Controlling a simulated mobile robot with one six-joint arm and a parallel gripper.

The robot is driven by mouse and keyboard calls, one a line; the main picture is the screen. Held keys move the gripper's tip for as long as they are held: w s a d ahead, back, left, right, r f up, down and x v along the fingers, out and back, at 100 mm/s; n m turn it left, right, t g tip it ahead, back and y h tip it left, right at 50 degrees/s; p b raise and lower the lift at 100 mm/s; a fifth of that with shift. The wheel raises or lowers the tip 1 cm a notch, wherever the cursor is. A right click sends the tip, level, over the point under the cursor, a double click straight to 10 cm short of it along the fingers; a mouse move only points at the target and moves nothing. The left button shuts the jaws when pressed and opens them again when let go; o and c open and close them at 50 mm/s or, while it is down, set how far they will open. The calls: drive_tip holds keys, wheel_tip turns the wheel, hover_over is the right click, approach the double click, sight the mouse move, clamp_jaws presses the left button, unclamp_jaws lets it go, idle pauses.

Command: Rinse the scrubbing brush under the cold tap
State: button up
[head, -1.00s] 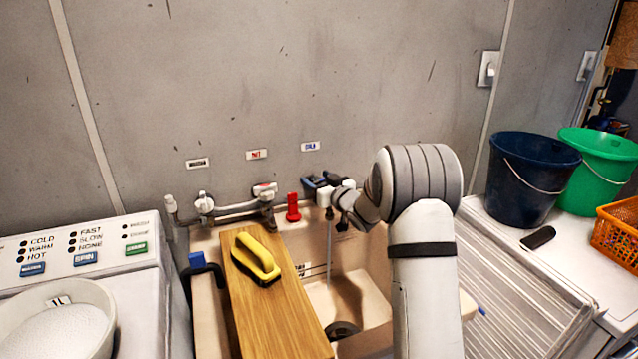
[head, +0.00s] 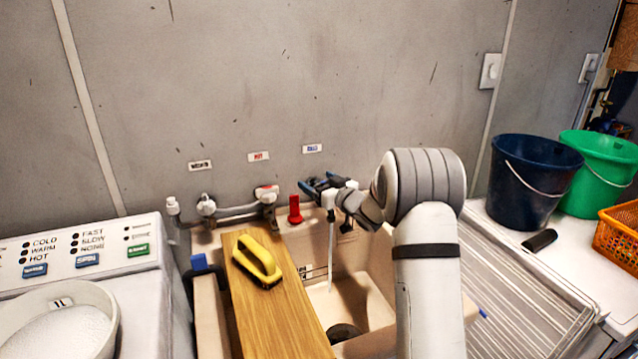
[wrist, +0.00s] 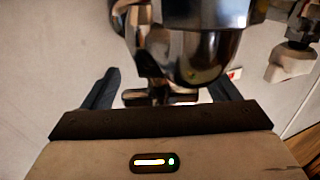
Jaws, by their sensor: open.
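The scrubbing brush (head: 257,262), with a yellow looped handle, lies on a wooden board (head: 268,310) across the left part of the sink (head: 205,305). My gripper (head: 322,184) is at the tap below the blue-marked label (head: 312,148), well away from the brush. In the wrist view my gripper (wrist: 163,88) is open, its dark fingers on either side of a shiny metal tap fitting (wrist: 190,55). I cannot tell whether they touch it. A thin pale stream (head: 331,255) drops from the spout into the basin. The arm hides part of the tap and the sink's right side.
A red handle (head: 294,209) stands just left of my gripper. A white bowl of powder (head: 95,295) sits on the washer at left. A blue bucket (head: 530,180), green bucket (head: 600,165) and orange basket (head: 618,237) stand at right.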

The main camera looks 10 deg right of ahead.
drive_tip(key=b+v, duration=0.1)
drive_tip(key=v, duration=0.6)
drive_tip(key=shift+s+d, duration=0.2)
drive_tip(key=shift+s, duration=0.15)
drive_tip(key=s+d+r+m+g+h+p, duration=0.1)
drive_tip(key=s+r+m+g+h, duration=0.1)
drive_tip(key=s+h, duration=0.35)
drive_tip(key=s+d+r+m+g+h+p, duration=0.1)
drive_tip(key=s+d+r+m+g+h, duration=0.2)
drive_tip(key=s, duration=0.4)
drive_tip(key=s+a+f+g, duration=0.1)
drive_tip(key=s+a+g, duration=0.1)
drive_tip(key=s, duration=0.7)
drive_tip(key=s+a+f+g, duration=0.1)
drive_tip(key=s+a+g, duration=0.2)
drive_tip(key=s, duration=0.7)
drive_tip(key=s+a+f+g+p, duration=0.1)
drive_tip(key=s+a+f+g, duration=0.1)
drive_tip(key=s, duration=0.8)
drive_tip(key=shift+s+a+m+g, duration=0.2)
drive_tip(key=shift+s+m+g, duration=0.1)
drive_tip(key=shift+g, duration=0.3)
